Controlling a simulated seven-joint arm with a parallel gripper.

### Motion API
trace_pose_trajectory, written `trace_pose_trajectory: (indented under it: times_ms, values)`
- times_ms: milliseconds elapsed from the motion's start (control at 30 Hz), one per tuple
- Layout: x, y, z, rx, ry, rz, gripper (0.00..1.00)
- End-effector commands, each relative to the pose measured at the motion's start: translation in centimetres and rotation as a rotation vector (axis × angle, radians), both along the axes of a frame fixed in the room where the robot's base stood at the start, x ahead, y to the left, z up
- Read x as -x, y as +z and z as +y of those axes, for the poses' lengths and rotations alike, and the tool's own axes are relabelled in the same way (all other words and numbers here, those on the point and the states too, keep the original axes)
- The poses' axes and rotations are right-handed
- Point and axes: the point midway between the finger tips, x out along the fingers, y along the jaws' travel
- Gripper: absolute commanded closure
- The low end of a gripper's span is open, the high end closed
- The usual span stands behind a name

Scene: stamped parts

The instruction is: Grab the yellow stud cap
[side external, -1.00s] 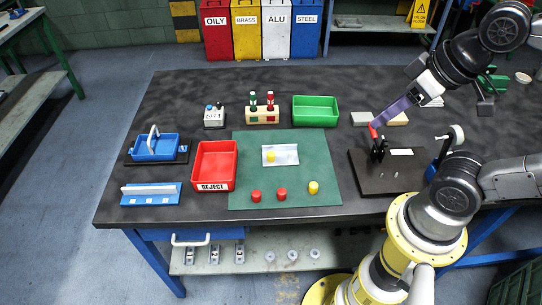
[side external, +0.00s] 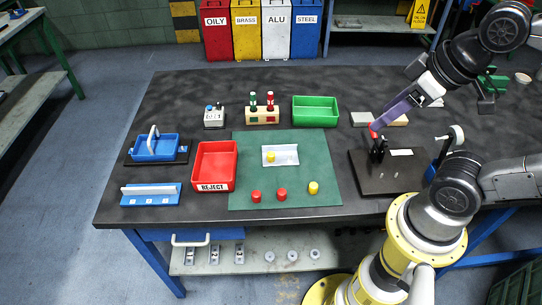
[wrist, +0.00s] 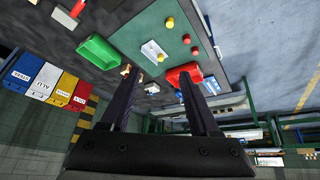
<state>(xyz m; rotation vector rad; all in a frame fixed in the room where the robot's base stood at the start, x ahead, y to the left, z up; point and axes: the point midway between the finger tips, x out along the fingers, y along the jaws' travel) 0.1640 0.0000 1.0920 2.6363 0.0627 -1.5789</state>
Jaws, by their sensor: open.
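Two yellow stud caps show in the side view. One yellow cap (side external: 313,187) stands on the right front of the green mat (side external: 240,145); the other yellow cap (side external: 271,156) is on a white tray (side external: 290,153). They also show in the wrist view, the mat one (wrist: 169,22) and the tray one (wrist: 161,57). My gripper (side external: 379,121) is right of the mat and well away from both caps, near a red-tipped clamp. In the wrist view my gripper (wrist: 158,72) has its two fingers spread with nothing held between them.
Two red caps (side external: 255,195) (side external: 281,194) stand at the mat's front. A red REJECT bin (side external: 229,172) is left of the mat, a green bin (side external: 316,122) behind it. A dark plate (side external: 367,184) with a clamp (side external: 377,152) lies to the right.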

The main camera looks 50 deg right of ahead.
Motion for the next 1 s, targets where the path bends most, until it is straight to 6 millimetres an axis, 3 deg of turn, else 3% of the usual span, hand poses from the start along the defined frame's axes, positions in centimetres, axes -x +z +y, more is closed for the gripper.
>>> trace_pose_trajectory:
  times_ms: [133,267,400,533,667,800,1000]
  values:
    - [-0.9,1.5,0.0,0.123,0.22,-0.033,0.38]
    - [-3.7,3.5,0.0,0.268,0.483,-0.033,0.38]
    - [-8.2,4.6,0.2,0.408,0.782,0.009,0.38]
    - [-13.2,4.1,0.5,0.507,1.061,0.066,0.38]
    - [-18.0,2.0,0.9,0.56,1.296,0.124,0.38]
    - [-22.5,-1.7,1.5,0.569,1.503,0.187,0.38]
    - [-26.4,-8.4,2.2,0.501,1.636,0.281,0.38]
